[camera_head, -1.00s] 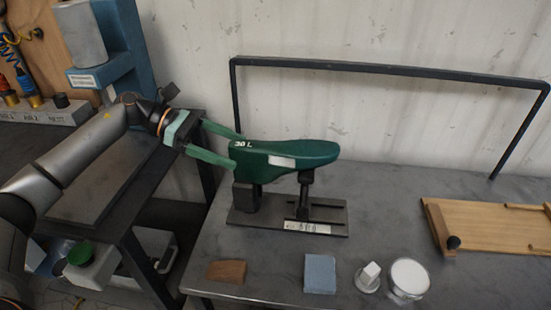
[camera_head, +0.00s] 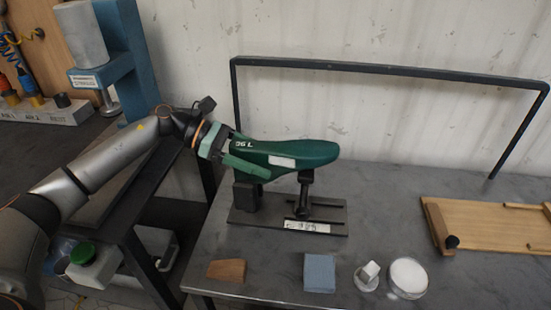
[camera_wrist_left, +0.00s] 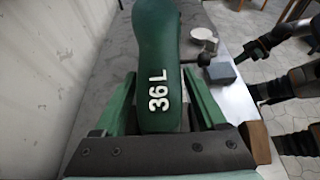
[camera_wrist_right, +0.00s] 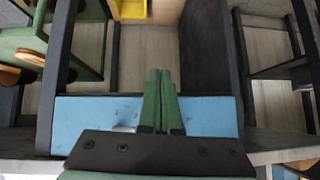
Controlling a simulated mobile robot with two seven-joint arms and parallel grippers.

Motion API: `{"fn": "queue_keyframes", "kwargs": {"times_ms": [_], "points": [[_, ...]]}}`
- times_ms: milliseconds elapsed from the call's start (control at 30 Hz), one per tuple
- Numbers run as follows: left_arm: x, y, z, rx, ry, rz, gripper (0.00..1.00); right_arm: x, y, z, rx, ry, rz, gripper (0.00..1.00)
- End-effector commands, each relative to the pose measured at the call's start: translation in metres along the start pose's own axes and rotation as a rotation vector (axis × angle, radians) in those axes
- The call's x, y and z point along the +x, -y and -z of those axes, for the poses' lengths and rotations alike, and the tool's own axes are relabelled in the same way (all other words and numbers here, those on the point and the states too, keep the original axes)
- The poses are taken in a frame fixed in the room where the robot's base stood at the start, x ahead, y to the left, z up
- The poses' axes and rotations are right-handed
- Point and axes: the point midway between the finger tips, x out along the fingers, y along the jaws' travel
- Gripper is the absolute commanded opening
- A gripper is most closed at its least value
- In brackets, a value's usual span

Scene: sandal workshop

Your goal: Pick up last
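The green shoe last (camera_head: 300,152), marked 36 L, rests sole up on a black stand (camera_head: 245,218) with two posts and a numbered white label. My left gripper (camera_head: 252,160) is at the heel end, its green fingers on either side of the last. In the left wrist view the last (camera_wrist_left: 158,60) lies between the fingers (camera_wrist_left: 160,95), with a slim gap on the right; contact on the left is unclear.
A wooden board (camera_head: 490,226) lies right. A dark frame (camera_head: 400,70) stands behind. A blue press (camera_head: 125,60) stands left.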

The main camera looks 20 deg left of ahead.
Motion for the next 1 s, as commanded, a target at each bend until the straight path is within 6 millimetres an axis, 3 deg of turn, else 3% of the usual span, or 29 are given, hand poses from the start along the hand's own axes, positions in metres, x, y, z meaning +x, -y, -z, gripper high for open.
{"fn": "queue_keyframes", "kwargs": {"times_ms": [67,600,867,1000], "points": [[0.0,0.0,0.0,0.0,0.0,0.0,0.63,0.0,0.0,0.001,0.001,-0.001,0.0,0.0],[0.0,0.0,0.0,0.0,-0.001,0.0,0.03,-0.001,0.001,0.004,0.002,-0.008,0.001,0.0],[-0.002,-0.001,-0.004,0.002,0.003,-0.002,0.02,-0.001,0.001,0.004,0.002,-0.008,0.0,0.0],[-0.009,-0.001,-0.019,0.005,0.003,-0.003,0.02,-0.002,0.001,0.005,0.002,-0.008,0.0,0.0]]}}
